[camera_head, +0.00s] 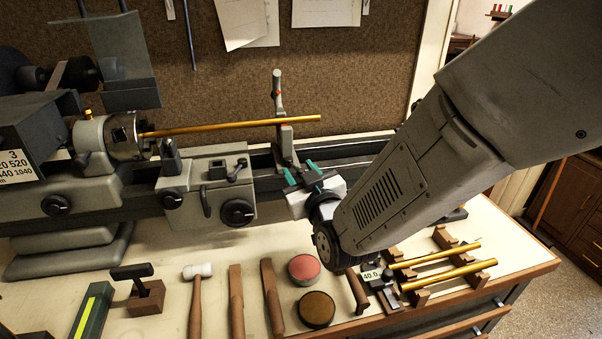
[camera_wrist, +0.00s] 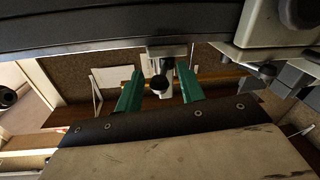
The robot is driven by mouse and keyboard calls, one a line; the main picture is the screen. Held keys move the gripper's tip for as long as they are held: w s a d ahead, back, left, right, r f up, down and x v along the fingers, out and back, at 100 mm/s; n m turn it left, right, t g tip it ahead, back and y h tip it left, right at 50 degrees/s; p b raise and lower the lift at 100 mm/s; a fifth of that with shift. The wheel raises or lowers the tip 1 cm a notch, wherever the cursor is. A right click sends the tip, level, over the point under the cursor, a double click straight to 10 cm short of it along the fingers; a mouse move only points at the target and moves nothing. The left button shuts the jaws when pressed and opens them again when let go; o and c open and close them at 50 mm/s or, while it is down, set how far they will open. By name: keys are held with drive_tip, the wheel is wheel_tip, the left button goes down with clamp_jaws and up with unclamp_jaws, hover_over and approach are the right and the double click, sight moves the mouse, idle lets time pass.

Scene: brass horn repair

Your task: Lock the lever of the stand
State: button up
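The stand (camera_head: 284,142) is a grey upright post on the lathe bed, beside the long brass tube (camera_head: 230,126). In the wrist view, a dark round knob (camera_wrist: 159,85), seemingly the end of the stand's lever, shows in front of a pale grey part of the stand (camera_wrist: 168,60). My gripper (camera_head: 302,176) is in front of the stand's foot in the head view and hides its lower part. Its two green fingers are apart, and in the wrist view my gripper (camera_wrist: 159,92) has one on each side of the knob. I see gaps there; depth is unclear.
The lathe chuck (camera_head: 125,137) holds the tube's left end. The carriage (camera_head: 208,187) with its handwheels stands left of my gripper. Mallet (camera_head: 196,300), wooden tools, two round tins and a rack of brass tubes (camera_head: 450,275) lie along the bench front.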

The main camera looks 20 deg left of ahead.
clamp_jaws()
drive_tip(key=shift+w+d+n+g+y, duration=0.15)
drive_tip(key=shift+w+n+g+y, duration=0.05)
drive_tip(key=shift+n+g+y, duration=0.2)
drive_tip(key=shift+w+d+n+g+y, duration=0.15)
drive_tip(key=shift+n+g+y, duration=0.15)
drive_tip(key=shift+n+y, duration=0.15)
drive_tip(key=shift+w+n+g+y, duration=0.1)
drive_tip(key=shift+n+g+y, duration=0.25)
drive_tip(key=shift+g+y, duration=0.25)
unclamp_jaws()
